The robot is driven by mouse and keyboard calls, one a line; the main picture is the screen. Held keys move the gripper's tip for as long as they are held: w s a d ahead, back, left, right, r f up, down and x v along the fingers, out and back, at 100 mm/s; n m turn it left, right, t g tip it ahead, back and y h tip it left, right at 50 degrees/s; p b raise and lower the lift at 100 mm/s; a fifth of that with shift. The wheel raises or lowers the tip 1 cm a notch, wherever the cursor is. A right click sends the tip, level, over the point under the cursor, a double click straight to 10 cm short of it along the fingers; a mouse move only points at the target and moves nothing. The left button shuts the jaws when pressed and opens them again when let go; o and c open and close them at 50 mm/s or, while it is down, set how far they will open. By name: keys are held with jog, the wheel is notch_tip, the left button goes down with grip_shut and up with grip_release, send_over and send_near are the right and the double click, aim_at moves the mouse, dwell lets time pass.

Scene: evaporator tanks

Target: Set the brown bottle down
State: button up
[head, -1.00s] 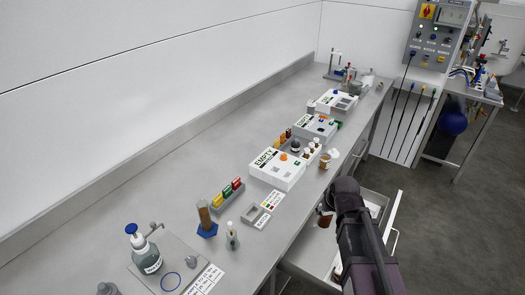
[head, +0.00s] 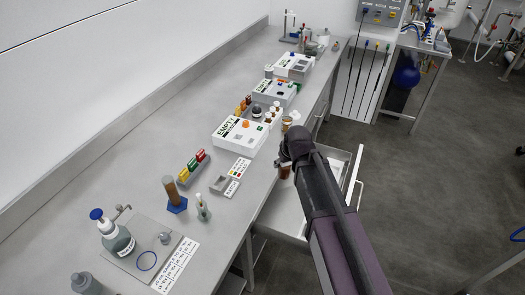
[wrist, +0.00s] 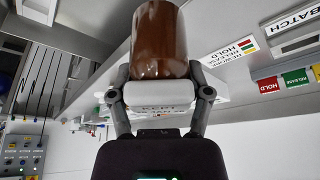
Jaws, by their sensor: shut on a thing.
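The brown bottle (head: 285,172) hangs below my gripper (head: 292,150) in the head view, beside the counter's front edge and over the open drawer. In the wrist view the bottle's brown body (wrist: 160,40) fills the top middle. My gripper (wrist: 160,92) is shut on its white cap, one finger on each side. The bottle's far end is cut off by the top of the wrist view. My arm hides part of the drawer in the head view.
The grey counter (head: 125,165) holds a white box marked EMPTY (head: 240,133), and another amber bottle (head: 287,124) stands near its front edge. The drawer (head: 281,222) is pulled out below. Bare counter lies left of the boxes.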

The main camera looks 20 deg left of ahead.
jog(key=w+a, duration=0.4)
jog(key=a, duration=0.1)
jog(key=w+a+f, duration=0.1)
jog(key=w+a, duration=0.1)
jog(key=shift+w+a+b, duration=0.25)
jog(key=shift+a+b, duration=0.1)
jog(key=shift+b, duration=0.05)
jog(key=shift+w+a, duration=0.3)
jog(key=shift+w+a+f, duration=0.2)
jog(key=shift+w+a, duration=0.05)
jog(key=shift+s+d+f+b, duration=0.1)
jog(key=shift+f+b, duration=1.5)
jog(key=shift+b, duration=0.25)
jog(key=shift+f, duration=0.1)
jog(key=o, duration=1.3)
jog(key=shift+c, duration=0.2)
jog(key=p+v, duration=1.1)
jog(key=v, duration=0.1)
